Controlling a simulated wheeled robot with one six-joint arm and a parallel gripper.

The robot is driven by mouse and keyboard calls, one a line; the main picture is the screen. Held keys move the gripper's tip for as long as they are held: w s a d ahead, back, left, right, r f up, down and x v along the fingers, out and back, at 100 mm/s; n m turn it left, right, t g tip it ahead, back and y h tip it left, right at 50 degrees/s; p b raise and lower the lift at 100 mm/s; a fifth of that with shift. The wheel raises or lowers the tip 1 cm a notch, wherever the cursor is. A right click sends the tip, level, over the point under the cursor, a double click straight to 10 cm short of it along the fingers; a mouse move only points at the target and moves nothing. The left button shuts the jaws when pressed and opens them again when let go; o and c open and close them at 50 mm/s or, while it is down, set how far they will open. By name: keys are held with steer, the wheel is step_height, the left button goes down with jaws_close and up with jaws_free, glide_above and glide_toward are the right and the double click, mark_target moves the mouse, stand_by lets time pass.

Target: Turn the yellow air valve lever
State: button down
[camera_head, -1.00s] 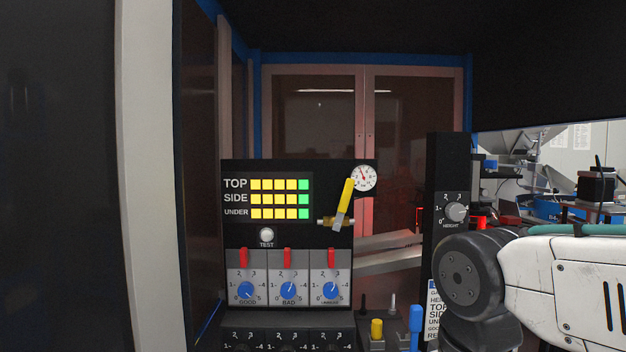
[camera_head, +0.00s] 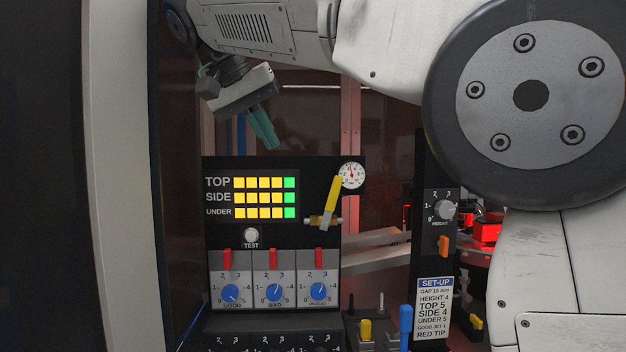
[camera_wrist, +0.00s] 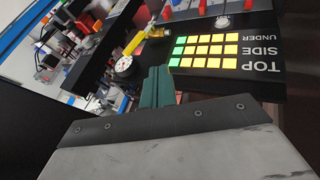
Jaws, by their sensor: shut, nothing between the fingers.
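The yellow air valve lever (camera_head: 334,193) stands steeply, tilted slightly right at the top, on a brass valve (camera_head: 320,221) at the right edge of the black panel. A round white gauge (camera_head: 351,175) sits just above it. In the wrist view the lever (camera_wrist: 136,41) shows at the upper left, beside the gauge (camera_wrist: 124,66). My gripper (camera_head: 268,143) has green fingers, shut and empty, pointing down above the panel's top edge, left of the lever and apart from it. The green fingers also show in the wrist view (camera_wrist: 156,82).
The panel (camera_head: 222,169) carries rows of yellow and green lights, a test button (camera_head: 251,235), red switches and blue knobs (camera_head: 274,292). A dark post with a height knob (camera_head: 445,209) stands right of the lever. A set-up card (camera_head: 434,309) hangs below it.

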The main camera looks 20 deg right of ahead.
glide_toward(331, 204)
steer(key=w+a+f, duration=0.1)
steer(key=w+f, duration=0.2)
steer(key=w, duration=0.1)
steer(key=d, duration=0.1)
steer(key=s+d, duration=0.1)
steer(key=d, duration=0.1)
steer(key=shift+f, duration=0.1)
steer(key=shift+y, duration=0.3)
